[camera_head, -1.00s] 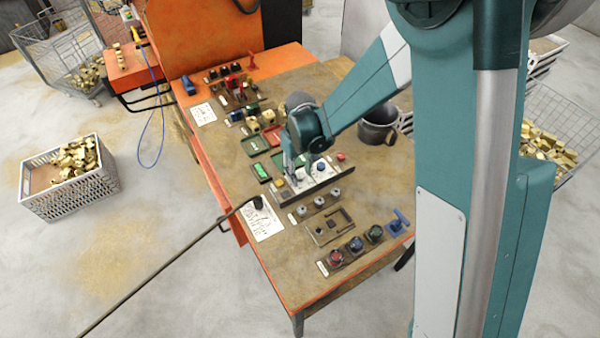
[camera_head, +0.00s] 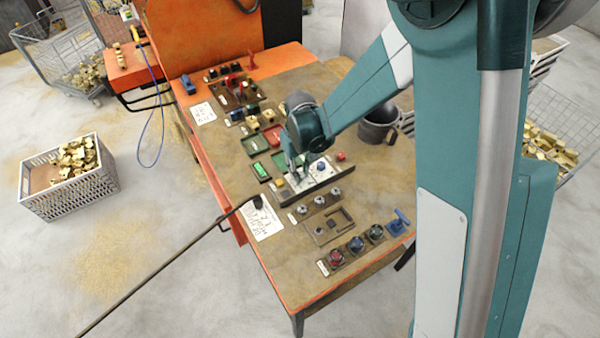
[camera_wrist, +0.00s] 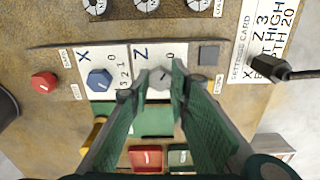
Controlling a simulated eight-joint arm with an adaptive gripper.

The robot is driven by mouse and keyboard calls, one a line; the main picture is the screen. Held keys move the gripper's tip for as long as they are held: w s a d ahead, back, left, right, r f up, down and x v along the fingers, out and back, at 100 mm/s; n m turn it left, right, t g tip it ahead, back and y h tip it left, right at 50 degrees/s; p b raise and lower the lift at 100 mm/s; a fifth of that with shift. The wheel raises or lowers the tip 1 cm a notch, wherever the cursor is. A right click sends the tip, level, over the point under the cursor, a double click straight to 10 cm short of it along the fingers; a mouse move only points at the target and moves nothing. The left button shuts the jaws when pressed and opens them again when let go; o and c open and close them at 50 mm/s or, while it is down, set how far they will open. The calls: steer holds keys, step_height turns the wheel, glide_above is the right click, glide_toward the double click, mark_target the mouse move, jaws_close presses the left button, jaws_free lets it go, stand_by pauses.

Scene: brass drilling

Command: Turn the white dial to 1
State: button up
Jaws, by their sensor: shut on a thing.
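The white dial (camera_wrist: 160,78) sits on the panel's white plate marked Z (camera_wrist: 143,54), in the wrist view. My gripper (camera_wrist: 160,82) is shut around this dial, with one green finger on each side. The fingers cover part of the plate, and only a 0 shows clearly beside the dial; which number the dial points to cannot be told. In the head view my gripper (camera_head: 298,174) is down on the panel and hides most of the dial. A blue dial (camera_wrist: 99,79) stands on the plate marked X, left of the white dial.
A red button (camera_wrist: 44,82) is at the panel's left end and a grey square (camera_wrist: 208,55) at its right. A settings card (camera_head: 262,217) lies beside the panel with a black-tipped rod over it. Several grey knobs (camera_head: 320,201) stand in a row close by.

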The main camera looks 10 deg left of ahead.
steer(key=m+b, duration=0.2)
steer(key=m, duration=0.1)
steer(key=shift+f, duration=0.15)
steer(key=shift+m+b, duration=0.8)
steer(key=shift+m, duration=0.3)
steer(key=o, duration=0.9)
steer(key=shift+r, duration=0.25)
step_height(320, 180, up, 12)
steer(key=shift+f, duration=0.1)
